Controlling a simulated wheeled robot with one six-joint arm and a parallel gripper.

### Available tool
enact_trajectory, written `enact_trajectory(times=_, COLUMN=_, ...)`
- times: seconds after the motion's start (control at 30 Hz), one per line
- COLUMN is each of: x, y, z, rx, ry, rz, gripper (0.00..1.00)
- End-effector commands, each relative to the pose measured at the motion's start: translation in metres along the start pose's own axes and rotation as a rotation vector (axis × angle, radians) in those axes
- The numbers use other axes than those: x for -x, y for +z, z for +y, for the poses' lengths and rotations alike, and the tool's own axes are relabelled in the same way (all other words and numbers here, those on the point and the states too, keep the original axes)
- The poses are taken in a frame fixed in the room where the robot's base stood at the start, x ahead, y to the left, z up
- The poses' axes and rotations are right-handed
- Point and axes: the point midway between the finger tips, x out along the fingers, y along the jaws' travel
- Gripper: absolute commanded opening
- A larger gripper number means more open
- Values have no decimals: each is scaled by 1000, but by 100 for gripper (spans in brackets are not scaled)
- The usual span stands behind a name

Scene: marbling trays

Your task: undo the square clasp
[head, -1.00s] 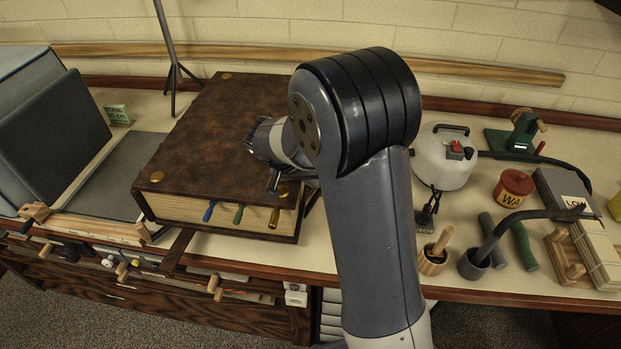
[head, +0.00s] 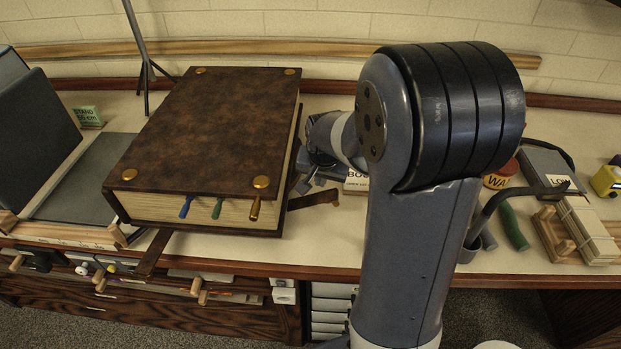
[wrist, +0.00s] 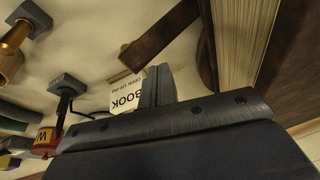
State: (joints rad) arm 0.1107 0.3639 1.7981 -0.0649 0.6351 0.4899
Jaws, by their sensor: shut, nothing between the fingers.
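A large brown book (head: 205,125) with brass corner studs lies closed on the bench. A brown strap (head: 314,200) with a small metal end sticks out past its right front corner; in the wrist view a strap (wrist: 158,36) lies beside the pale page edges (wrist: 236,45). A second strap (head: 153,254) hangs over the bench's front edge at the left. I cannot tell which strap carries the square clasp. My gripper (head: 304,186) is shut and empty, just right of the book; its fingers (wrist: 158,86) show in the wrist view, apart from the strap.
Blue, green and brass tabs (head: 218,208) poke from the book's front. A card marked BOOK (head: 356,182) stands close by my gripper. A grey tray (head: 85,180) is at the left; a red pot (head: 500,175) and grey box (head: 545,168) are at the right.

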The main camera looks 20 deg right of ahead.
Motion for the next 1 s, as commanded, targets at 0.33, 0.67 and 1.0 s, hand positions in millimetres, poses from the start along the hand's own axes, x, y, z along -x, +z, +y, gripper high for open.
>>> enact_trajectory(times=0.33, x=-28, y=5, z=30, rx=-82, ry=-205, rz=-29, gripper=0)
enact_trajectory(times=0.67, x=-48, y=10, z=47, rx=-142, ry=-386, rz=-58, gripper=0)
enact_trajectory(times=1.0, x=-58, y=13, z=55, rx=-146, ry=-412, rz=-63, gripper=0)
